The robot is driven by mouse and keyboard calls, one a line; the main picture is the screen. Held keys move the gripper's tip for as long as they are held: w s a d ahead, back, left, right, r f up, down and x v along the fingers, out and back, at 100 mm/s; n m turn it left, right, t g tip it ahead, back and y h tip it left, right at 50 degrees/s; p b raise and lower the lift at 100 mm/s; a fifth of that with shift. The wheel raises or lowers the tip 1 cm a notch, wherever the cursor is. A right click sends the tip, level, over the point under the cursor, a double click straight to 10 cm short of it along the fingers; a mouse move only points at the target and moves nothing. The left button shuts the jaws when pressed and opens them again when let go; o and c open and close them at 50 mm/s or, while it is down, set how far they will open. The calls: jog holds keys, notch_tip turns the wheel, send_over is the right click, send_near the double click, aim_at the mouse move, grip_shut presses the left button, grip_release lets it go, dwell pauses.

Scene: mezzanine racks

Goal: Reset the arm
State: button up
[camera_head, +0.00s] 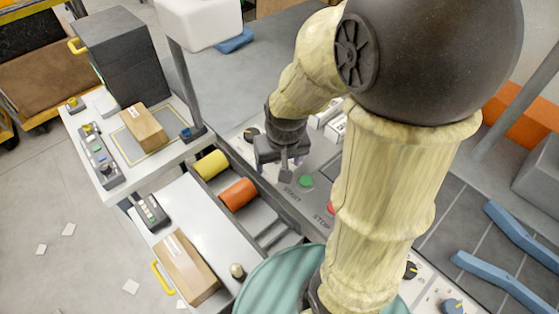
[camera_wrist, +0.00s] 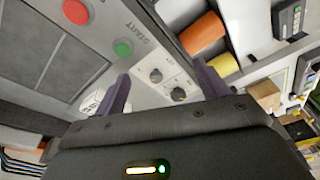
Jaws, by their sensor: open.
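My gripper (camera_head: 287,172) hangs from my cream-coloured arm over a grey control panel (camera_head: 318,165), close to a green START button (camera_head: 306,181). In the wrist view my gripper (camera_wrist: 160,90) shows two dark fingers spread apart with nothing between them. The green button (camera_wrist: 123,48) is beyond the left finger, and a red button (camera_wrist: 76,12) is at the top left. In the head view the red STOP button (camera_head: 331,208) is partly hidden by my arm. I cannot tell how far the fingertips are from the panel.
An orange roller (camera_head: 238,194) and a yellow roller (camera_head: 211,165) lie in a channel left of the panel. A cardboard box (camera_head: 143,127) sits on a white table, another box (camera_head: 187,267) lower down. Blue handles (camera_head: 505,280) are at right. Open floor is at far left.

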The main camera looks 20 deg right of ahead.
jog(key=s, duration=0.2)
jog(key=shift+s+a+f+n, duration=0.1)
jog(key=shift+s+f+n, duration=0.15)
jog(key=shift+s+n, duration=0.15)
dwell(0.3)
